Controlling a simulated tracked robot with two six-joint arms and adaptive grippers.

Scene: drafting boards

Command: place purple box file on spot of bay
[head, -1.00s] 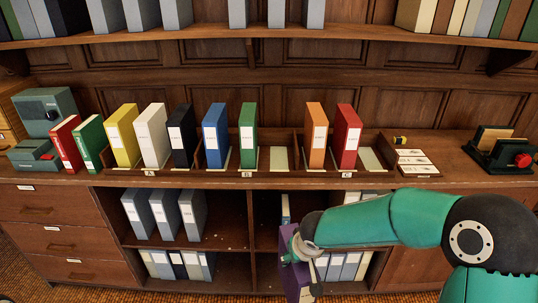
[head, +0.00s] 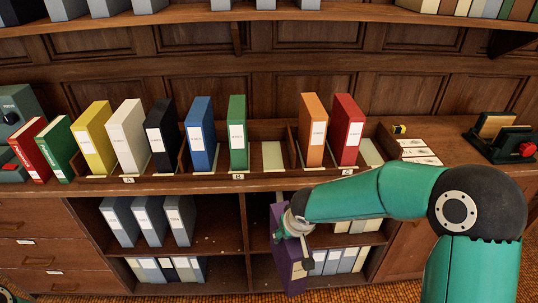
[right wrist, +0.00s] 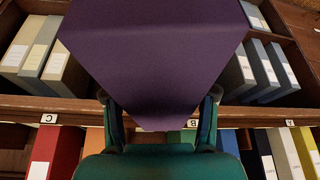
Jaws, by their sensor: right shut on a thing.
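The purple box file (head: 286,252) hangs in front of the cabinet's lower shelves, below the counter edge, roughly upright. My right gripper (head: 293,226) is shut on it. In the right wrist view the purple box file (right wrist: 155,50) fills the upper middle, between the two fingers of my right gripper (right wrist: 160,112). On the counter stands a divided wooden rack (head: 290,150) with bays labelled A, B and C. A bare pale spot (head: 272,155) lies right of the green file in bay B. Another bare pale spot (head: 370,152) lies right of the red file in bay C. My left gripper is out of view.
Yellow (head: 95,138), white (head: 128,137), black (head: 161,137), blue (head: 201,135), green (head: 237,135), orange (head: 313,130) and red (head: 347,130) files stand in the rack. Cards (head: 416,150) and a punch-like device (head: 503,143) are at right. An upper shelf (head: 290,13) overhangs the counter.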

